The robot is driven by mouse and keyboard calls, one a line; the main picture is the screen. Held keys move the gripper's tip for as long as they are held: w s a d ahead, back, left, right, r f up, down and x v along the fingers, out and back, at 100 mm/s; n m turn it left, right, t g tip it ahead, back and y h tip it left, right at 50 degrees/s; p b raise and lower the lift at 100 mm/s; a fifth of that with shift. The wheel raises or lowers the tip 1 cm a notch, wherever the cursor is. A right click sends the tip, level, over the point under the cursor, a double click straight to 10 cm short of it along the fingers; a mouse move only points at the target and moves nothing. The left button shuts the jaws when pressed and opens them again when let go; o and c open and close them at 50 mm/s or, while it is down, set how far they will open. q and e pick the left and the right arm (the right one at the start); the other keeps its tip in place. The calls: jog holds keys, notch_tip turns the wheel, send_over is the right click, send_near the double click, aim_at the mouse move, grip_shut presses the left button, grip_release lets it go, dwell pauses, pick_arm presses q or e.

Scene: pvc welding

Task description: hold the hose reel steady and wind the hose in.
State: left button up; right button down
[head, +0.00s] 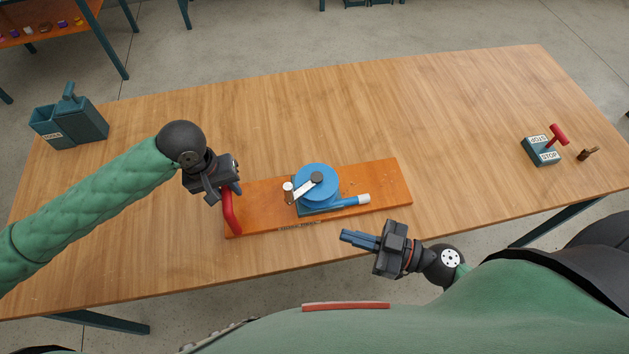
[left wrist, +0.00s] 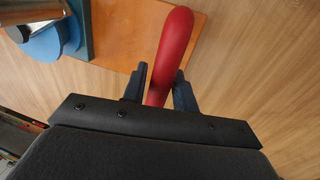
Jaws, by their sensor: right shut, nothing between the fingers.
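The hose reel is a blue drum (head: 319,178) with a white crank arm (head: 304,188) and a pale crank knob (head: 288,187). It sits on an orange board (head: 385,178). A blue hose piece with a white end (head: 363,199) lies at the reel's right side. A red handle (head: 229,214) stands at the board's left end. My left gripper (head: 232,189) is at this handle; in the left wrist view its fingers lie close on both sides of the red handle (left wrist: 172,50). My right gripper (head: 343,237) is shut and empty, in front of the board's near edge.
A teal box (head: 85,118) stands at the table's far left. A teal stop box (head: 541,151) with a red lever (head: 557,136) and a small brown piece (head: 588,154) are at the right. The wooden table (head: 430,110) is clear behind and right of the board.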

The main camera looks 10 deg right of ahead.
pick_arm(q)
jog(key=o, duration=0.3)
jog(key=shift+f, duration=0.15)
